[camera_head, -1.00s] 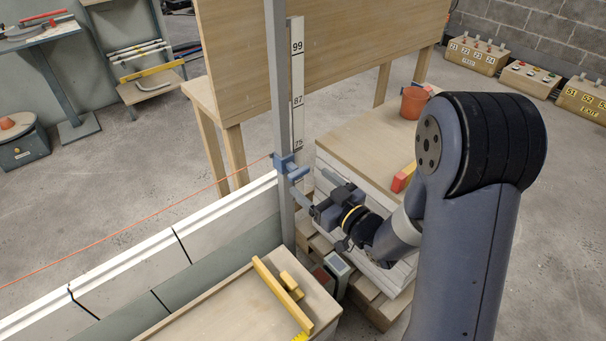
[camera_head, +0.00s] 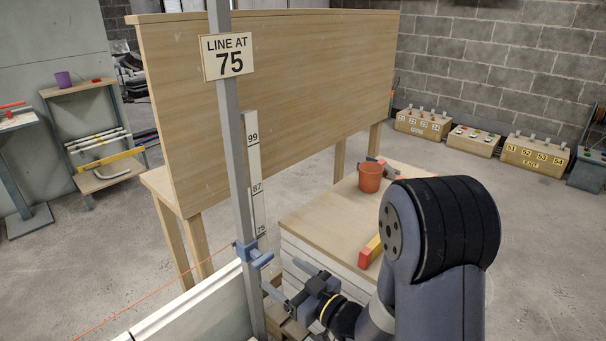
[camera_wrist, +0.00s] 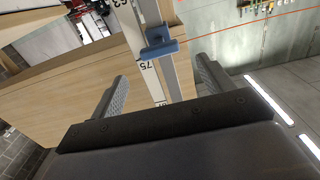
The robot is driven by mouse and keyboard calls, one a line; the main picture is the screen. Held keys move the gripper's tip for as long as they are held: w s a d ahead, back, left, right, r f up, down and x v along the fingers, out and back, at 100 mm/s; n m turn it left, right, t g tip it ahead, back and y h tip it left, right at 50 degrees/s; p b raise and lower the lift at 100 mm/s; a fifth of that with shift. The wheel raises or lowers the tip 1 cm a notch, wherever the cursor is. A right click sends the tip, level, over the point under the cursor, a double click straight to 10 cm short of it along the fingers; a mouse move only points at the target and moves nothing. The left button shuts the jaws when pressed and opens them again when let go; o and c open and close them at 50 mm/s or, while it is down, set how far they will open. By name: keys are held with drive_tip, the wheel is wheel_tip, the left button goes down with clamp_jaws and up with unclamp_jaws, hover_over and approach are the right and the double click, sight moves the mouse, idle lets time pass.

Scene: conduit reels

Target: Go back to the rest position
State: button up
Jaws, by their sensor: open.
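My gripper (camera_head: 300,290) is beside the upright grey post (camera_head: 232,150), just below and right of the blue clamp (camera_head: 254,254) on it. In the wrist view my gripper (camera_wrist: 158,98) has its two fingers spread wide, with nothing held between them. The blue clamp (camera_wrist: 160,48) shows beyond the fingers on the post, apart from them. It sits near the 75 mark of the white number strip (camera_head: 254,175). An orange line (camera_head: 150,295) runs from the clamp to the lower left.
A sign (camera_head: 228,56) reading "LINE AT 75" is on the post. A wooden-topped stack (camera_head: 320,215) with an orange bucket (camera_head: 370,177) stands right of the post. A large wooden panel (camera_head: 270,85) stands behind. White-topped wall blocks (camera_head: 195,310) are at lower left. Open floor lies beyond.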

sight(265, 261)
drive_tip(key=x, duration=0.8)
drive_tip(key=shift+w+a, duration=0.15)
drive_tip(key=shift+a, duration=0.05)
drive_tip(key=shift+r+p, duration=0.4)
drive_tip(key=shift+r, duration=0.15)
drive_tip(key=shift+d+r+p, duration=0.1)
drive_tip(key=shift+r+p, duration=0.3)
drive_tip(key=shift+r, duration=0.05)
drive_tip(key=shift+f, duration=0.1)
